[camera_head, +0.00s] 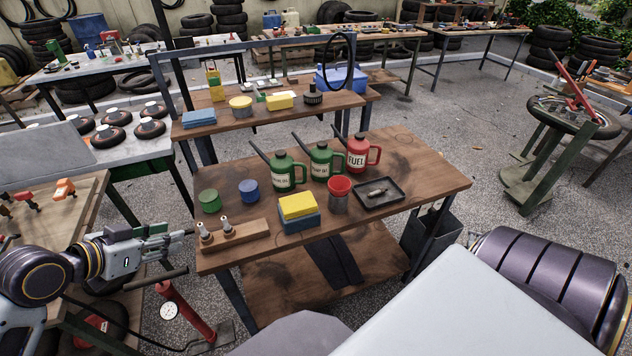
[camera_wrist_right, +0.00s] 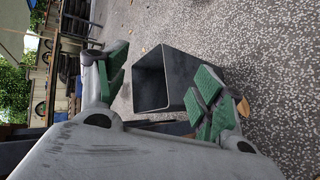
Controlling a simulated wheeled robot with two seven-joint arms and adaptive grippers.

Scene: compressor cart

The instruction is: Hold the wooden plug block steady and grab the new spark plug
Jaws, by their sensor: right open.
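The wooden plug block (camera_head: 240,239) lies at the front left corner of the cart's wooden top. Two spark plugs stand upright in it, a left one (camera_head: 205,233) and a right one (camera_head: 226,227); I cannot tell which is new. My left gripper (camera_head: 182,252) is just left of the block, beside the cart's edge, with its fingers apart and nothing between them. My right gripper shows only in the right wrist view (camera_wrist_right: 163,88). It is open and empty, pointing over a dark bin (camera_wrist_right: 150,85) and the gravel floor, away from the block.
The cart top (camera_head: 420,178) also bears green oil cans (camera_head: 287,176), a red fuel can (camera_head: 358,158), a yellow and blue sponge stack (camera_head: 298,207), a red funnel cup (camera_head: 339,188), a black tray (camera_head: 391,197) and two round tins. A red pump (camera_head: 187,312) stands below my left gripper.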

